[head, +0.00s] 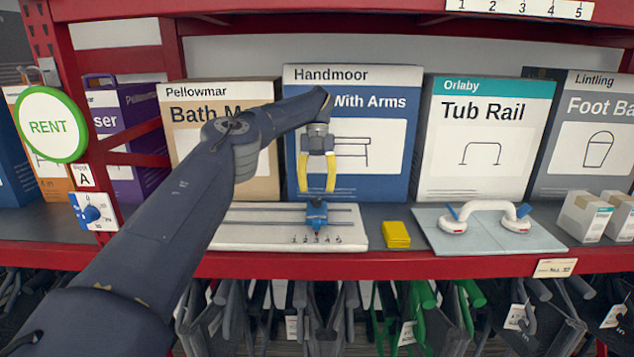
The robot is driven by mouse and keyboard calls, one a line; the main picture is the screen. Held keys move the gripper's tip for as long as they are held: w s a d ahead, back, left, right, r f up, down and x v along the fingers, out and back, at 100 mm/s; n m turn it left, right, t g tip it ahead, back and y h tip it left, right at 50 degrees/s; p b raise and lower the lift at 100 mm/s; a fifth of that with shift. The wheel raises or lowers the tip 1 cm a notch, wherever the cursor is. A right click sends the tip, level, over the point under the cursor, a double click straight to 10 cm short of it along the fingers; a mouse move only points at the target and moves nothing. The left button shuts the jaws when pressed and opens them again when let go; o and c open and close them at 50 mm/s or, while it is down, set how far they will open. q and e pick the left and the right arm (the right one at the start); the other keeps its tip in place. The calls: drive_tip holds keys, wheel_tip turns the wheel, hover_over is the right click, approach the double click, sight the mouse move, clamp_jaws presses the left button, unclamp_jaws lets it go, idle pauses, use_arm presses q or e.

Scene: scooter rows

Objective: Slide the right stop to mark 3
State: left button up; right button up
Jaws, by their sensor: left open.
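A white board (260,240) with two dark rails lies on the red-edged shelf. A blue stop (316,214) sits on the rails, its red pointer over the small printed marks 1 to 5, at about mark 3. It is the only stop I see; my left arm covers part of the board's left end. My left gripper (317,188), with yellow fingers, points down directly above the blue stop. It is open, its fingers on either side and tips a little above the stop; I cannot tell whether they touch it. My right gripper is not in view.
A yellow block (396,235) lies right of the board. Beyond it is a glass-like plate (435,233) with a white grab rail (485,208). Tall boxes, including the Handmoor box (400,140), stand close behind. A blue dial (91,213) is at left.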

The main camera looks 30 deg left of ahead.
use_arm(q)
drive_tip(key=shift+v, duration=0.85)
drive_tip(key=shift+d, duration=0.1)
